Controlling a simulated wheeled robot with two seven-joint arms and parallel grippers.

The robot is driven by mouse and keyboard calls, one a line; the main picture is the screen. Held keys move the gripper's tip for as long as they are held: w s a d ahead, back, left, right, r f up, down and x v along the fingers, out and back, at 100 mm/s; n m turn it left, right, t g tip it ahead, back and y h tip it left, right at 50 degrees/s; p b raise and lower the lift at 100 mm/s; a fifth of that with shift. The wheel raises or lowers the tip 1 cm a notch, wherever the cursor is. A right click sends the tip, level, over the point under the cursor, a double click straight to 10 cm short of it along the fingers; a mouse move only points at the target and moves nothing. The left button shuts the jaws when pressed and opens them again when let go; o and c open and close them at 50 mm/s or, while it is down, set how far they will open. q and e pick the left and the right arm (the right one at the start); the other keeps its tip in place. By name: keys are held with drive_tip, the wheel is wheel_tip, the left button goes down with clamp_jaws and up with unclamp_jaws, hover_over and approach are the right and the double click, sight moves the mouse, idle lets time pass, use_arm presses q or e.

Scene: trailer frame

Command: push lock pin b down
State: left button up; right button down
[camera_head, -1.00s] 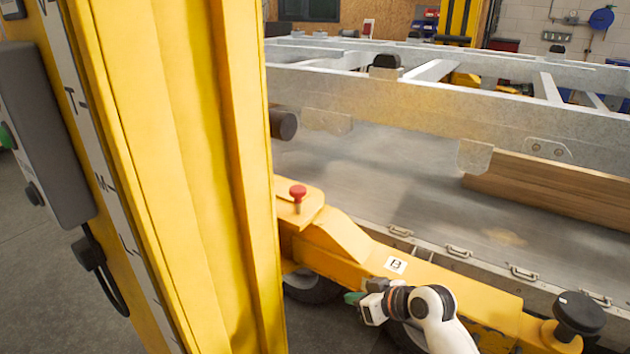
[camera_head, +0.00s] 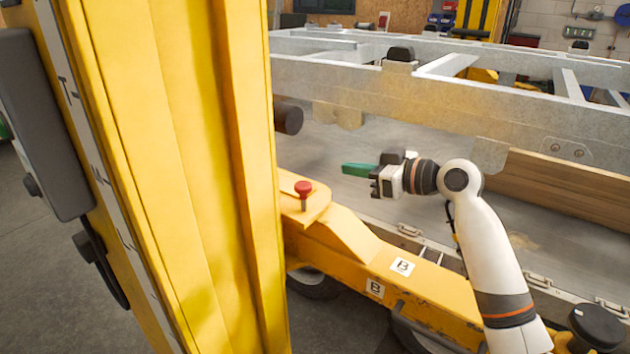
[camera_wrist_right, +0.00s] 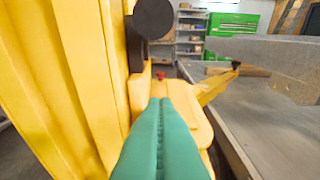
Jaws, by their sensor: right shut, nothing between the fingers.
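Lock pin b is a red mushroom-shaped knob (camera_head: 303,187) on a short metal stem. It stands up from a yellow bracket plate (camera_head: 290,210) beside the tall yellow column. In the right wrist view the red knob (camera_wrist_right: 160,75) shows just beyond the fingertips. My right gripper (camera_head: 345,169) has green fingers, shut and empty. It is to the right of the knob and apart from it in the head view, pointing left. The green fingers also fill the lower middle of the right wrist view (camera_wrist_right: 163,100). My left gripper is not in view.
The tall yellow column (camera_head: 190,180) stands left of the pin. A dark round cylinder (camera_head: 288,118) juts out above the pin. The yellow beam (camera_head: 430,285) with B labels runs right. The grey trailer frame (camera_head: 430,100) lies behind, with a wooden board (camera_head: 560,185).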

drive_tip(key=p, duration=0.2)
hover_over(306, 195)
drive_tip(key=v, duration=0.2)
wheel_tip(306, 195, down, 5)
drive_tip(key=shift+d+f, duration=0.1)
drive_tip(key=shift+f, duration=0.65)
drive_tip(key=shift+f, duration=0.15)
wheel_tip(306, 195, down, 4)
drive_tip(key=b, duration=0.3)
drive_tip(key=shift+b, duration=0.3)
drive_tip(key=shift+r, duration=0.25)
